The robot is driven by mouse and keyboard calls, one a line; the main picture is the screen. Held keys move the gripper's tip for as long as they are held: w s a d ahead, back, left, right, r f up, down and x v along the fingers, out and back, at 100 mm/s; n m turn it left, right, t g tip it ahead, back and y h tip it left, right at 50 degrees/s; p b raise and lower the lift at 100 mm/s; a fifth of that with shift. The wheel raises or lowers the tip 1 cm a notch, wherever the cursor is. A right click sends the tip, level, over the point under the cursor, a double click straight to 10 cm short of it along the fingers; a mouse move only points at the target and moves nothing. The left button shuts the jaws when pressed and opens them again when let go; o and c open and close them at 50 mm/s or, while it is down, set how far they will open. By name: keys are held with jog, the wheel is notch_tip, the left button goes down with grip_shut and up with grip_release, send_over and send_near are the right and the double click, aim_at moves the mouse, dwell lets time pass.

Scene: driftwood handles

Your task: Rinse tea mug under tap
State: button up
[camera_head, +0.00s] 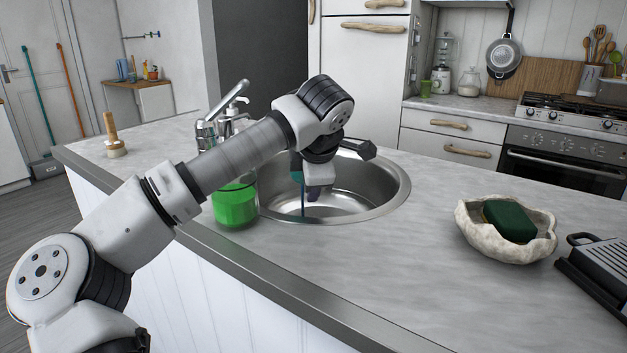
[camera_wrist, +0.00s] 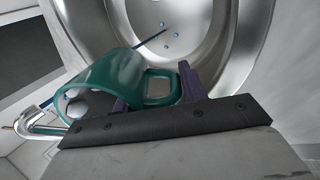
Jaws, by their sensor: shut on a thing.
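The teal mug (camera_wrist: 105,85) is in my gripper (camera_wrist: 155,90) in the wrist view, with its handle between the dark fingers. The mug lies tilted, its mouth towards the lower left, with a pale grey rounded shape at the mouth. In the head view my gripper (camera_head: 318,188) hangs over the sink (camera_head: 370,195), and only a sliver of the mug (camera_head: 296,165) shows behind it. The chrome tap (camera_head: 228,100) stands at the sink's left; it also shows in the wrist view (camera_wrist: 38,122). A thin blue streak (camera_head: 302,203) runs down into the basin.
A bottle of green liquid (camera_head: 235,205) stands close to the sink's left front rim. A shell-like dish (camera_head: 480,235) with a green sponge (camera_head: 510,220) and a black rack (camera_head: 600,265) are at the right. A wooden-handled brush (camera_head: 113,140) stands at the left. Counter between sink and dish is clear.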

jog(key=shift+w+a+f+p, duration=0.15)
jog(key=shift+w+p, duration=0.35)
jog(key=shift+w, duration=0.85)
jog(key=shift+w+a+f+p, duration=0.1)
jog(key=shift+w+a+p, duration=0.3)
jog(key=shift+w, duration=0.9)
jog(key=shift+w+a+f+p, duration=0.1)
jog(key=shift+w+p, duration=0.55)
jog(key=shift+w, duration=0.7)
jog(key=shift+d, duration=0.25)
jog(key=shift+w+d, duration=0.1)
jog(key=shift+d, duration=0.3)
jog(key=shift+a, duration=0.15)
jog(key=shift+a, duration=0.45)
jog(key=shift+d, duration=0.1)
jog(key=shift+d, duration=0.5)
